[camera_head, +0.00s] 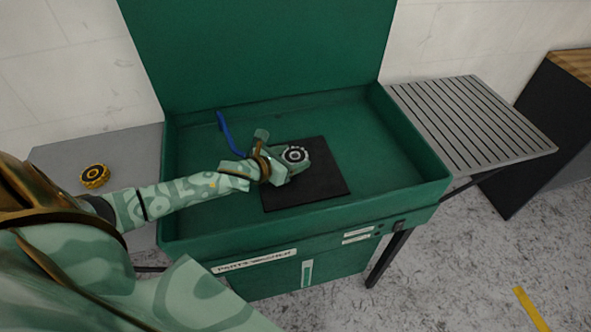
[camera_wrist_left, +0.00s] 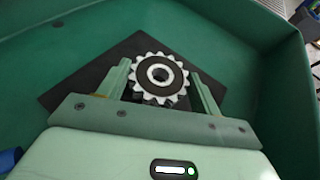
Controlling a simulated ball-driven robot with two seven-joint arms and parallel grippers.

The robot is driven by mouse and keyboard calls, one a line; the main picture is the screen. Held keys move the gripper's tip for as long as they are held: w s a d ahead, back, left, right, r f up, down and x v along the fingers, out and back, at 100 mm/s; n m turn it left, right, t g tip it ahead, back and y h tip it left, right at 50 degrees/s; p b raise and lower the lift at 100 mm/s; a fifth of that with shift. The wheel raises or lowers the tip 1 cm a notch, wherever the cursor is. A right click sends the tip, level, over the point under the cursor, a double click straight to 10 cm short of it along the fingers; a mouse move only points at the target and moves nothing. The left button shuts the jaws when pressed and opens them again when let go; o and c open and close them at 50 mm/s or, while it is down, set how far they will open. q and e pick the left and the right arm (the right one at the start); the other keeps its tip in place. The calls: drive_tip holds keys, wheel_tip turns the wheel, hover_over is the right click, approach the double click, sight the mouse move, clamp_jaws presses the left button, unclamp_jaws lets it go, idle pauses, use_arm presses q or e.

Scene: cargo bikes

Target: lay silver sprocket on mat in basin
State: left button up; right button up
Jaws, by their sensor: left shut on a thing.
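The silver sprocket (camera_head: 295,154) is a toothed ring with a dark face and a silver hub. My left gripper (camera_head: 290,160) is shut on it, over the black mat (camera_head: 322,181) in the green basin (camera_head: 395,150). In the left wrist view, the sprocket (camera_wrist_left: 159,77) sits between the two fingers of the gripper (camera_wrist_left: 160,92), with the mat (camera_wrist_left: 85,75) behind it. I cannot tell whether the sprocket touches the mat. My right gripper is not in view.
A yellow sprocket (camera_head: 95,176) lies on the grey side surface (camera_head: 60,150) left of the basin. A blue hose or brush (camera_head: 228,133) is at the basin's back left. A slatted grey rack (camera_head: 470,120) adjoins the basin on the right. The basin's right part is clear.

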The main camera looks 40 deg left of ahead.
use_arm(q)
drive_tip(key=shift+w+f, duration=0.6)
drive_tip(key=shift+f, duration=0.1)
drive_tip(key=f, duration=0.1)
drive_tip(key=f+b, duration=0.2)
drive_tip(key=shift+w+f, duration=0.2)
drive_tip(key=shift+w, duration=0.05)
drive_tip(key=o, duration=0.8)
drive_tip(key=shift+s+f, duration=0.1)
drive_tip(key=shift+f, duration=0.1)
drive_tip(key=o, duration=0.5)
drive_tip(key=shift+c, duration=0.2)
drive_tip(key=shift+r, duration=0.1)
